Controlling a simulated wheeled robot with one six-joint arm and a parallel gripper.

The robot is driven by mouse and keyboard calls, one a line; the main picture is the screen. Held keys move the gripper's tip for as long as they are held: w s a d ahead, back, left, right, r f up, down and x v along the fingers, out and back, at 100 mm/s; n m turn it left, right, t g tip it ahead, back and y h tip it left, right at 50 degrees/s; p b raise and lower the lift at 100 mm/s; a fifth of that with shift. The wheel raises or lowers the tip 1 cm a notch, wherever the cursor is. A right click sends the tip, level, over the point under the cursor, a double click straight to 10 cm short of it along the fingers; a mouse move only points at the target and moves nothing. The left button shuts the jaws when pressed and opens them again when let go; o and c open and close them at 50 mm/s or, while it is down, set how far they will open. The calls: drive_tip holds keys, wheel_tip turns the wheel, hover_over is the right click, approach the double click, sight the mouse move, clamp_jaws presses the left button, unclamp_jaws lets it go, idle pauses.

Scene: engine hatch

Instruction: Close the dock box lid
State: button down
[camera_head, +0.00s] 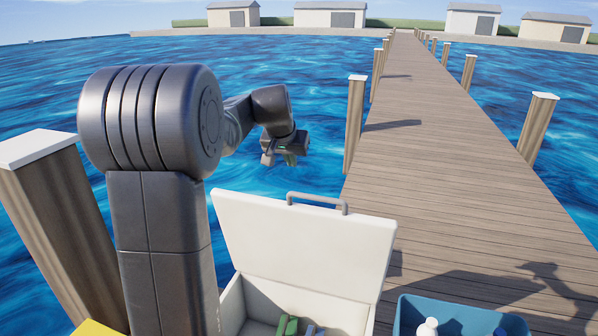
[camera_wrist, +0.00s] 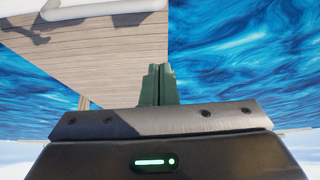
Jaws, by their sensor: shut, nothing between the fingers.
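The white dock box (camera_head: 232,304) stands at the bottom centre of the head view. Its lid (camera_head: 308,243) is raised, leaning up at the back, with a grey bar handle (camera_head: 317,202) on its top edge. Some green and blue items lie inside the box. My gripper (camera_head: 283,161) is beyond the lid and to its left, over the water, touching nothing. In the wrist view its green fingers (camera_wrist: 158,84) are together and empty. A pale edge with a grey bar, seemingly the lid and its handle (camera_wrist: 85,10), shows at the top of the wrist view.
A blue bin (camera_head: 455,311) with bottles stands right of the box. The wooden pier (camera_head: 450,170) runs away behind it, lined with posts (camera_head: 356,125). A large post (camera_head: 58,220) stands at left. A yellow thing (camera_head: 95,328) shows at the bottom left. Open water surrounds the pier.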

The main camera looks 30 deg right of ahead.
hover_over(293, 202)
drive_tip(key=w+d, duration=0.2)
drive_tip(key=d, duration=0.1)
wheel_tip(293, 202, down, 8)
drive_tip(key=s+a, duration=0.2)
drive_tip(key=a, duration=0.1)
drive_tip(key=shift+s+a+f, duration=0.15)
drive_tip(key=shift+s+a, duration=0.15)
drive_tip(key=shift+f, duration=0.1)
